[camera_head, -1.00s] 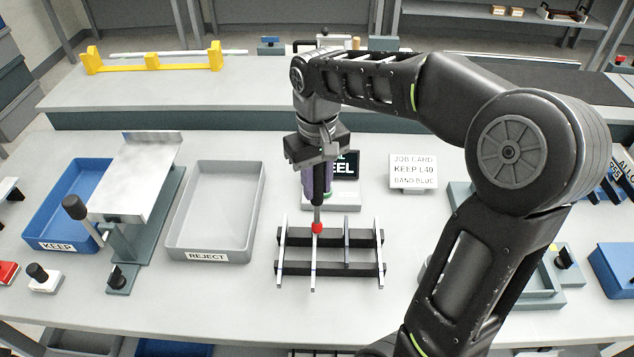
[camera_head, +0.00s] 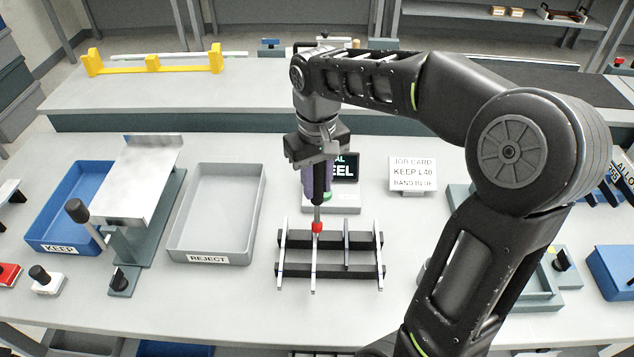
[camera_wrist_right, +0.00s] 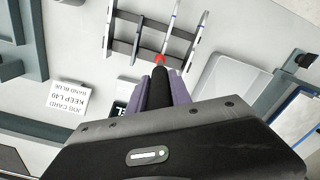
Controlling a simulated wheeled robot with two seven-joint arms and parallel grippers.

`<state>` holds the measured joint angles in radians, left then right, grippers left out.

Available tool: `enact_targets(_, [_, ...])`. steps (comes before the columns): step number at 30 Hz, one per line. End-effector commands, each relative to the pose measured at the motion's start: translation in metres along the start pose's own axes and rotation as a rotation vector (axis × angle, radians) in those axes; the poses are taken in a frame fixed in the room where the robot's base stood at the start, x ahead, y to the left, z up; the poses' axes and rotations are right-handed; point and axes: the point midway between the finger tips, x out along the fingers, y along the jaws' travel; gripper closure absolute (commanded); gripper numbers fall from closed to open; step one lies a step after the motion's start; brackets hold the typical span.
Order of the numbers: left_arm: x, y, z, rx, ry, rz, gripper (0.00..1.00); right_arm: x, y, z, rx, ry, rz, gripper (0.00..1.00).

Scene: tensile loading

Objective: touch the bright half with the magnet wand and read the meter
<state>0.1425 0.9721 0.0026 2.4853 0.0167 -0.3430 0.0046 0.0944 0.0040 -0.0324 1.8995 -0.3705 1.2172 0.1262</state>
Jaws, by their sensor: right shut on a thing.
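My right gripper (camera_head: 316,180) is shut on the magnet wand (camera_head: 317,212), a dark-handled stick with a red tip, held pointing down. The red tip is at a thin bright bar (camera_head: 314,263) lying across a black rack (camera_head: 340,270); whether it touches cannot be told. Several bars lie across the rack, some bright and one darker. In the right wrist view the wand (camera_wrist_right: 158,85) reaches from the purple fingers to the bar. A meter (camera_head: 343,168) behind the gripper has a dark screen, partly hidden, with letters ending in "EEL". My left gripper is not in view.
A grey REJECT tray (camera_head: 174,246) and a blue KEEP tray (camera_head: 32,236) stand at left, with a metal plate on a stand (camera_head: 135,180) between them. A job card (camera_head: 413,172) reads KEEP L40, BAND BLUE.

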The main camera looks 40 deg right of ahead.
Motion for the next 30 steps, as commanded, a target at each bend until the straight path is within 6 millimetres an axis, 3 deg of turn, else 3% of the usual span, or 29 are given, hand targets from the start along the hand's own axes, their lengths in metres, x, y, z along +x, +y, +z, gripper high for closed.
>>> enact_targets(2, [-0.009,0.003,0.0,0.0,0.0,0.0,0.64,-0.012,0.0,0.0,0.0,0.002,0.0,1.0])
enact_targets(18, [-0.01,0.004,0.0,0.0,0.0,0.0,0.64,-0.053,0.0,-0.001,-0.001,0.003,0.0,1.0])
enact_targets(30, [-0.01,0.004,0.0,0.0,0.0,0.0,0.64,-0.056,0.0,0.0,0.0,0.003,0.0,1.0])
